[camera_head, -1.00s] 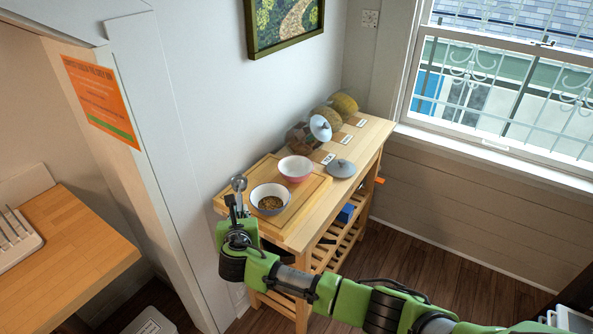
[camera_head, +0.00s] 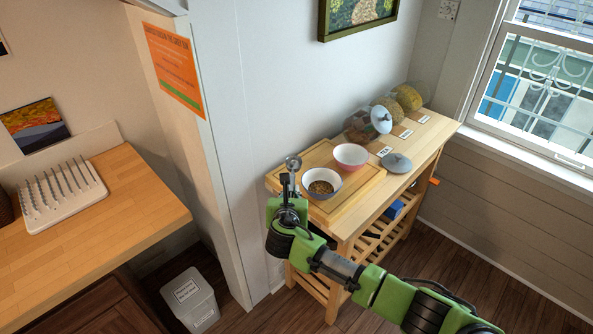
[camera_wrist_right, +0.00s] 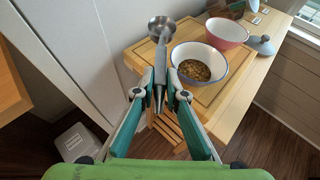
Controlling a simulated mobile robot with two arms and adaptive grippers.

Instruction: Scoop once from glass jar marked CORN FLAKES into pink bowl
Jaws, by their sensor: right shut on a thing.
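The pink bowl (camera_head: 351,158) stands upright on a wooden board; it also shows in the right wrist view (camera_wrist_right: 228,34). Nearer my gripper stands a white and blue-grey bowl (camera_head: 314,190) with brown bits in it. My right gripper (camera_wrist_right: 160,90) is shut on the handle of a metal scoop (camera_wrist_right: 161,27), held at the near left edge of the board, left of both bowls. The scoop head looks empty. I cannot read which is marked CORN FLAKES. My left gripper is out of view.
The cutting board (camera_head: 362,182) lies on a narrow wooden cart against the wall. A loose grey lid (camera_head: 396,163) lies right of the pink bowl, near small label cards. A wooden counter (camera_head: 110,225) with a white rack stands at the left, a white bin (camera_head: 190,300) below.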

